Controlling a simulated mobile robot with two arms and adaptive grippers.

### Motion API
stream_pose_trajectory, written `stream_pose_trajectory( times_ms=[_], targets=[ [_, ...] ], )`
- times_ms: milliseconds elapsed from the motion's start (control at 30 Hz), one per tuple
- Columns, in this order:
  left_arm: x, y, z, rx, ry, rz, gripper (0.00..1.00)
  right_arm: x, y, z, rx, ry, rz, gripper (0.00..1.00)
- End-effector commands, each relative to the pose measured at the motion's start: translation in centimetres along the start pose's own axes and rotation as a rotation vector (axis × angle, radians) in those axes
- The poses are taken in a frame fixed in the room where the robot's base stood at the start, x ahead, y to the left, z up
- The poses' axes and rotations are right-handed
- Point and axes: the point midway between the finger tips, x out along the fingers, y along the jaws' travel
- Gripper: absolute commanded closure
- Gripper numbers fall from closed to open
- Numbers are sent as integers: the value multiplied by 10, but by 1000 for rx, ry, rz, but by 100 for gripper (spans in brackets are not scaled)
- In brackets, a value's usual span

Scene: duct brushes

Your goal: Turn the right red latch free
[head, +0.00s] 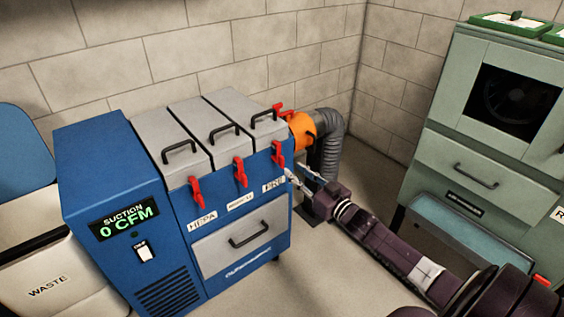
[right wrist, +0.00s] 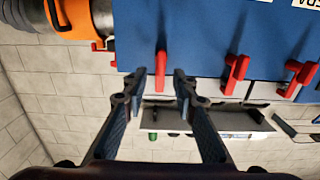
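The blue suction unit (head: 105,190) has three red latches on its front top edge. The right red latch (head: 278,154) hangs upright above the "PRE" label. The middle latch (head: 240,172) and left latch (head: 195,192) hang the same way. My right gripper (head: 304,182) is just right of and below the right latch. In the right wrist view the right gripper (right wrist: 160,88) is open, and the right latch (right wrist: 161,70) shows between and beyond its fingertips, with nothing held. Whether the fingers touch it cannot be told. My left gripper is out of view.
An orange collar (head: 302,130) and grey hose (head: 330,135) sit right of the unit, close to my right gripper. A green cabinet (head: 440,150) stands at the right. A white waste bin (head: 50,275) stands at the left. Floor is clear before the unit.

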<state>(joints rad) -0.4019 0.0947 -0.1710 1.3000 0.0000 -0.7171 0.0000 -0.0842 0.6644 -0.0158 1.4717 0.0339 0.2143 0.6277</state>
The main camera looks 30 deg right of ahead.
Motion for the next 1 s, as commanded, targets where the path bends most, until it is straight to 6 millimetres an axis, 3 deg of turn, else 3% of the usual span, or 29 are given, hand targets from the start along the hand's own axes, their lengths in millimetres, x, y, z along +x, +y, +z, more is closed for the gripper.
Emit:
stream_pose_trajectory(
  times_ms=[533,967,1000],
  targets=[
    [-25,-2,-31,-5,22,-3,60,67,-1,1,-1,1,0,74],
    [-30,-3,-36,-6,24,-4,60,75,-2,1,-1,-1,-1,74],
    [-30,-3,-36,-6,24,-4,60,75,-2,1,-1,-1,-1,78]
  ],
)
